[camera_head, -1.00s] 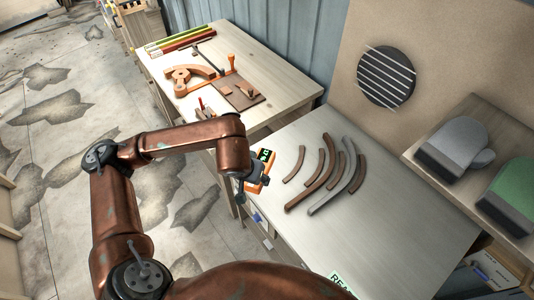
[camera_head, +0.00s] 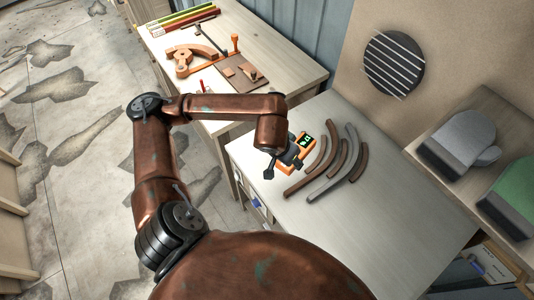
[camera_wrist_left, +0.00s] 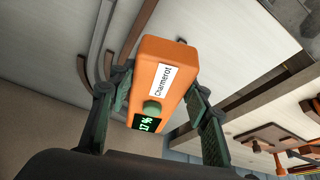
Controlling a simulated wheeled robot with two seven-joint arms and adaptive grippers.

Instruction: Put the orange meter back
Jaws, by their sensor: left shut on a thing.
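The orange meter (camera_head: 296,156) has a green-lit display, and in the left wrist view the meter (camera_wrist_left: 165,75) also shows a white label and a round green-grey knob. My left gripper (camera_head: 286,161) is shut on it, and the wrist view shows the fingers of the gripper (camera_wrist_left: 155,92) on either side of its body. The meter is over the pale table (camera_head: 400,210), close to the left ends of the curved strips. I cannot tell whether it touches the table top. My right gripper is not in view.
Several curved brown and grey strips (camera_head: 338,178) lie just right of the meter. A second table (camera_head: 295,75) behind holds a wooden jig (camera_head: 190,57) and coloured bars (camera_head: 180,22). Grey and green mitts (camera_head: 465,140) lie on a right-hand shelf.

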